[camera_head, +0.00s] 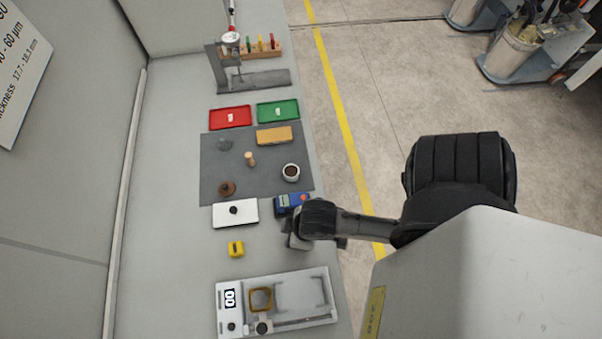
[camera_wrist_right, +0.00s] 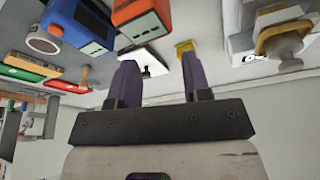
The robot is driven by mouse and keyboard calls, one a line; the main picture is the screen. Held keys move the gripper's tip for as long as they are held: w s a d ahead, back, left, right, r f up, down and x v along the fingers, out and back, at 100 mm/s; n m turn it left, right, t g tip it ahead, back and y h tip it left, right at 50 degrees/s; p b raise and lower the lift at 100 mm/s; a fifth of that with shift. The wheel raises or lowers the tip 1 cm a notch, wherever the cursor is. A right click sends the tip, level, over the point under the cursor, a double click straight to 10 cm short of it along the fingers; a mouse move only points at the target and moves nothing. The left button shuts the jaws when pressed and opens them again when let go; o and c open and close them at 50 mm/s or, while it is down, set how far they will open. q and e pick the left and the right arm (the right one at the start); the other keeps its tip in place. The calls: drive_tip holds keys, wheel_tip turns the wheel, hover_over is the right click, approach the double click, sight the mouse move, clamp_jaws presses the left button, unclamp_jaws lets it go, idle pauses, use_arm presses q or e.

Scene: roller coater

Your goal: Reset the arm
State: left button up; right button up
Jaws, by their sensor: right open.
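My right arm reaches in from the right in the head view, and its gripper (camera_head: 297,241) is over the bench's right edge, just below the blue device in the picture. In the right wrist view the two purple-grey fingers (camera_wrist_right: 158,85) stand apart with nothing between them. That view looks across the bench upside down. The fingers point toward a yellow block (camera_wrist_right: 185,47) and a white plate with a black knob (camera_wrist_right: 146,66), both beyond the fingertips. My left gripper is in neither view.
The blue device (camera_head: 283,203) lies close to the gripper. The yellow block (camera_head: 236,249) and white plate (camera_head: 222,215) are left of it. A white machine (camera_head: 305,292) is at the near end. A grey mat (camera_head: 215,165) holds a cup (camera_head: 291,173) and an orange block (camera_head: 274,136).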

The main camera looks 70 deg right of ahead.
drive_tip(key=shift+s+d+r, duration=0.15)
drive_tip(key=shift+s, duration=0.25)
drive_tip(key=shift+s+d+r, duration=0.1)
drive_tip(key=shift+s+d, duration=0.05)
drive_tip(key=shift+s, duration=0.25)
wheel_tip(320, 180, up, 13)
drive_tip(key=p, duration=1.2)
drive_tip(key=shift+p, duration=0.4)
drive_tip(key=shift+f, duration=0.2)
drive_tip(key=shift+s+r, duration=0.1)
